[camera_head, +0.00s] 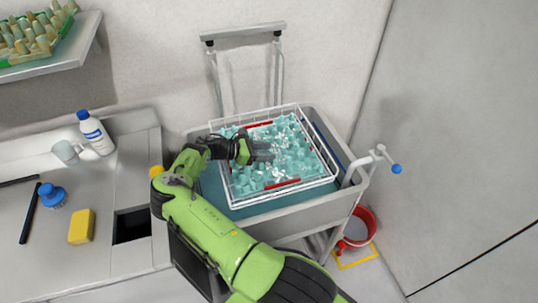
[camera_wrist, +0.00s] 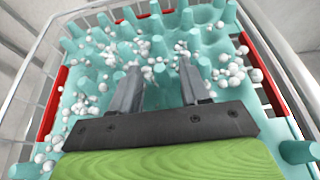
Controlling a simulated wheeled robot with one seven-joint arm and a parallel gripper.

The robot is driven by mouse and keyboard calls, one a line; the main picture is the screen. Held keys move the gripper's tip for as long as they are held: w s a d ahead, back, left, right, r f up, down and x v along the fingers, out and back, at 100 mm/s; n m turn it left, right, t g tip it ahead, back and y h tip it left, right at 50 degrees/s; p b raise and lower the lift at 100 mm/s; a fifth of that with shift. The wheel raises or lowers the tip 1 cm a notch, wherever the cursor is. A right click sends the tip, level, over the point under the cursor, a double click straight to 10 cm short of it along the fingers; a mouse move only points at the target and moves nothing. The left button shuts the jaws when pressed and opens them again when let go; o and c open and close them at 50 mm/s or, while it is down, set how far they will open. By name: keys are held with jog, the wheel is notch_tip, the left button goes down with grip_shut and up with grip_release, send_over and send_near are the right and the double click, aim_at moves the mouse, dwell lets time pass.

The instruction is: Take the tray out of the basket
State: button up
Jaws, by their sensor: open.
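A teal egg tray (camera_head: 290,140) with raised pegs lies inside a white wire basket (camera_head: 333,178). Many small white balls are scattered over the tray; the tray also fills the wrist view (camera_wrist: 155,100). The basket has red handles on two opposite sides, one at the far side (camera_head: 259,125) and one at the near side (camera_head: 282,184). My gripper (camera_head: 272,151) is over the tray inside the basket outline. In the wrist view its two grey fingers (camera_wrist: 162,80) are apart, with nothing held between them. I cannot tell whether the fingertips touch the tray.
A red bucket (camera_head: 360,226) stands on the floor.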

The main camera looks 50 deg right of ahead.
grip_shut()
jog(key=shift+r, duration=0.15)
